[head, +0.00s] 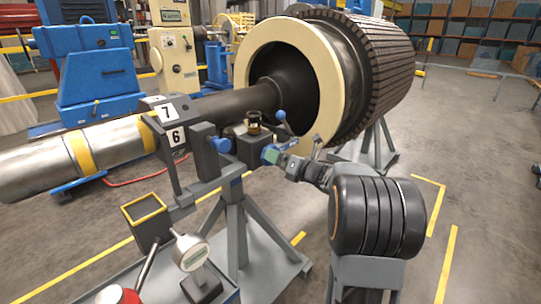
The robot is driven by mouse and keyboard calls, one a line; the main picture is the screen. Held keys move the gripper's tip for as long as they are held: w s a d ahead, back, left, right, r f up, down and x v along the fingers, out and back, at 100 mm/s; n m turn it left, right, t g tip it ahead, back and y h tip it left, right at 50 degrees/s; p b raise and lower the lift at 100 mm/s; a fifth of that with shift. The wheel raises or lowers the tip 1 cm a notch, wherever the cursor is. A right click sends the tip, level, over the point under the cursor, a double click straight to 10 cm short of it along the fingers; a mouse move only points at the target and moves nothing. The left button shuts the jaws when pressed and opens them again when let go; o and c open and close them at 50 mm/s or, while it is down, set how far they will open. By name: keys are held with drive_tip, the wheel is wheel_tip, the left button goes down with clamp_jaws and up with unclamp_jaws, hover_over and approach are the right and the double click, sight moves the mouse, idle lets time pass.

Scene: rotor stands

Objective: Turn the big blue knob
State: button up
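A big blue knob (221,145) sticks out on the right of a grey block beside the dark shaft, left of the picture's middle. A smaller blue ball knob (280,115) tops a lever to its upper right. My gripper (268,154) is at the end of the dark arm reaching in from the right. It is to the right of the big knob, with a gap seen between them. Its fingers are small and blend with blue-green parts, so I cannot tell whether they are open or shut.
A large rotor (375,55) with a cream ring (247,65) fills the top middle. A grey stand (236,235) supports the shaft. A round gauge (190,252) and an open yellow-rimmed box (146,212) stand in front. Open floor shows at right.

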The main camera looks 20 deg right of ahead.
drive_tip(key=shift+x, duration=2.35)
drive_tip(key=c, duration=0.9)
